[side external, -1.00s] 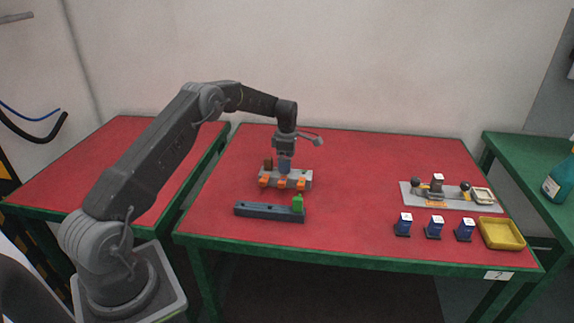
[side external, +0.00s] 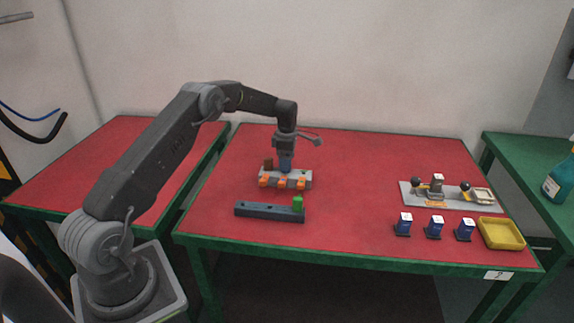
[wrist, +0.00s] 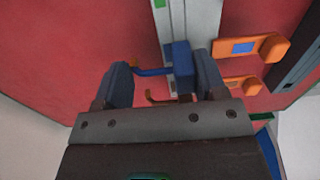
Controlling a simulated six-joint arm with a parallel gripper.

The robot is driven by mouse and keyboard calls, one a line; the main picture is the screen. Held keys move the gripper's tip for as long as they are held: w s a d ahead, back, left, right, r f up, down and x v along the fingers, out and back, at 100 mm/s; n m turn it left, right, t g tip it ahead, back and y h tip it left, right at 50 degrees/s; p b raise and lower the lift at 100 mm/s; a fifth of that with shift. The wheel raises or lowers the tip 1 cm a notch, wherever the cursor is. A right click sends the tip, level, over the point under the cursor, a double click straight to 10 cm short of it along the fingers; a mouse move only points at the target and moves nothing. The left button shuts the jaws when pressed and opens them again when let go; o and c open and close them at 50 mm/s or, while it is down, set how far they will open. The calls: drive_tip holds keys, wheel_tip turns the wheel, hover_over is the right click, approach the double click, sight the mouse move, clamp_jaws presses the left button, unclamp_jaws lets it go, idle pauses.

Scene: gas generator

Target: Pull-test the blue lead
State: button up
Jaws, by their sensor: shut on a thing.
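The blue lead (wrist: 182,60) is a blue block with a short blue wire on its left, standing at the grey terminal block (side external: 298,174). It also shows under the hand in the side view (side external: 286,164). My gripper (wrist: 165,72) points down over the terminal block and is shut on the blue lead. Its fingers show on both sides of the lead in the wrist view. Orange levers (wrist: 266,47) line the terminal block. A brown lead (side external: 268,163) stands at its left end. The lead's lower end is hidden.
A dark rail (side external: 262,211) with a green block (side external: 297,203) lies in front. To the right are a grey plate with knobs (side external: 450,201), three blue units with white tops (side external: 434,227) and a yellow tray (side external: 501,234). The red table's middle is clear.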

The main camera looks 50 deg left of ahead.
drive_tip(key=shift+r, duration=0.6)
idle(1.1)
drive_tip(key=shift+f, duration=0.6)
idle(1.4)
drive_tip(key=o, duration=1.1)
drive_tip(key=shift+r, duration=3.5)
